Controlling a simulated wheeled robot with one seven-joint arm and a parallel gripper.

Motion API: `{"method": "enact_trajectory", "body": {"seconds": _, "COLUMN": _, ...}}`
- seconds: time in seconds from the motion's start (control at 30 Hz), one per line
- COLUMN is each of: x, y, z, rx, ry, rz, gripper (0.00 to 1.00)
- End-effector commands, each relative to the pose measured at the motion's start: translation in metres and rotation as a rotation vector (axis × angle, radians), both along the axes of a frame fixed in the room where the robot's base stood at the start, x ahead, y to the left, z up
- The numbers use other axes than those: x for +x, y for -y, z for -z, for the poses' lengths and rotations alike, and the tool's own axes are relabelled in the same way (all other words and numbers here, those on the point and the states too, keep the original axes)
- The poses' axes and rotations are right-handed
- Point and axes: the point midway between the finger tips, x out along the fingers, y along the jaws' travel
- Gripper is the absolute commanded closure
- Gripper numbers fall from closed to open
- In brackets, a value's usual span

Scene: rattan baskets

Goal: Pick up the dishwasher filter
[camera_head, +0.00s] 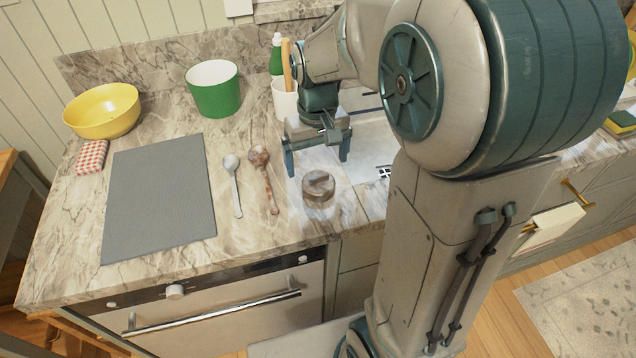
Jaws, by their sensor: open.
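A small round cylinder with a brownish-grey top and a pale, see-through-looking side, which looks like the dishwasher filter (318,188), stands on the marble counter near its front edge. My gripper (317,160) points down just behind and above it in the picture. Its two teal fingers are spread apart with nothing seen between them. The filter appears clear of the fingers, though the exact gap in height cannot be told. Nothing covers the filter.
Two spoons (236,188) lie left of the filter, beside a grey mat (157,200). A green pot (214,92), yellow bowl (102,112), white utensil crock (285,100) and green bottle (276,58) stand behind. A sink area (372,165) lies to the right, partly hidden by my arm.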

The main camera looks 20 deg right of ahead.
Motion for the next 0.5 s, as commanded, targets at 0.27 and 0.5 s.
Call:
{"method": "enact_trajectory", "body": {"seconds": 0.27, "x": 0.001, "y": 0.001, "z": 0.025, "rx": 0.000, "ry": 0.000, "rz": 0.000, "gripper": 0.06}}
{"method": "enact_trajectory", "body": {"seconds": 0.5, "x": 0.004, "y": 0.004, "z": 0.058, "rx": 0.000, "ry": -0.003, "rz": 0.000, "gripper": 0.06}}
